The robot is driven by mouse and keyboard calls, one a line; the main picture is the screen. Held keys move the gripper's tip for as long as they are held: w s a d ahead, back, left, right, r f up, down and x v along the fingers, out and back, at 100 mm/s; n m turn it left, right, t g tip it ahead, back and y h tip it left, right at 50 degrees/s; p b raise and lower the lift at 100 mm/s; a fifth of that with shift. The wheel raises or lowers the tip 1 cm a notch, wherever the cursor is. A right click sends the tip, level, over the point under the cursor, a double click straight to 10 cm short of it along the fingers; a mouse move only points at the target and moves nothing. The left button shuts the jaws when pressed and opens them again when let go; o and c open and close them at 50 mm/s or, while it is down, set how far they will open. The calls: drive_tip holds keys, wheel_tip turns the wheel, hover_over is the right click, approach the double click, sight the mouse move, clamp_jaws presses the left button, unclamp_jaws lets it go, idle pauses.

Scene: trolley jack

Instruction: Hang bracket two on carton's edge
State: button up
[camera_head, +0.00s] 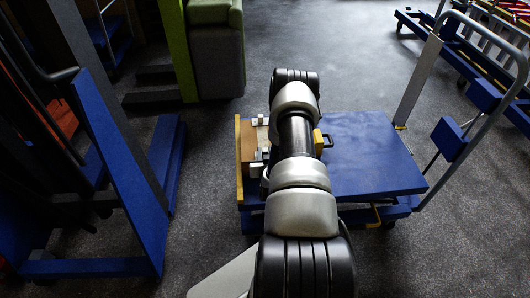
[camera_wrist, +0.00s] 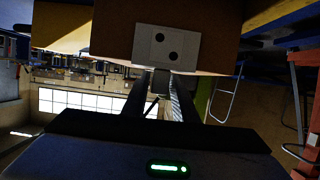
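The brown carton (camera_head: 249,140) lies at the left end of the blue trolley deck, partly hidden by my arm. In the head view one white bracket (camera_head: 260,121) shows at its far end and another white piece (camera_head: 257,168) at its near end. No label shows which is bracket two. In the wrist view a white bracket plate (camera_wrist: 158,45) with two dark holes lies flat against the carton's brown face (camera_wrist: 216,30). My gripper (camera_wrist: 160,77) has its fingertips at the plate's lower edge. Whether they clamp a part of it is unclear.
The blue trolley (camera_head: 365,150) has free deck right of my arm. A yellow and black item (camera_head: 320,142) sits beside the arm. A metal push handle (camera_head: 475,125) rises at the right. A blue frame (camera_head: 120,170) stands at the left, with floor between.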

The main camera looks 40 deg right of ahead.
drive_tip(key=shift+o, duration=1.3)
drive_tip(key=p+v, duration=0.4)
drive_tip(key=v, duration=1.4)
drive_tip(key=w+r+n+y, duration=0.2)
drive_tip(key=w+r+y, duration=0.1)
drive_tip(key=w+r, duration=0.85)
drive_tip(key=w+a+r+n+g+y, duration=0.1)
drive_tip(key=a+r, duration=0.3)
drive_tip(key=r, duration=0.3)
drive_tip(key=w+a+r+n+g+y, duration=0.1)
drive_tip(key=w+a+r, duration=0.1)
drive_tip(key=a+r, duration=0.3)
drive_tip(key=s+a+r+n+g+y, duration=0.1)
drive_tip(key=s+a+r, duration=0.35)
drive_tip(key=r, duration=0.25)
drive_tip(key=s+a+r+g, duration=0.1)
drive_tip(key=s+a+r, duration=0.2)
drive_tip(key=s+r, duration=0.3)
drive_tip(key=s+a+r+n+g+y+p, duration=0.1)
drive_tip(key=s+a+r, duration=0.25)
drive_tip(key=s, duration=0.35)
drive_tip(key=s+a+r+g, duration=0.1)
drive_tip(key=s+a+r, duration=0.2)
drive_tip(key=s+r, duration=0.35)
wheel_tip(320, 180, up, 20)
drive_tip(key=s+p, duration=0.1)
drive_tip(key=p, duration=2.1)
drive_tip(key=shift+p, duration=0.3)
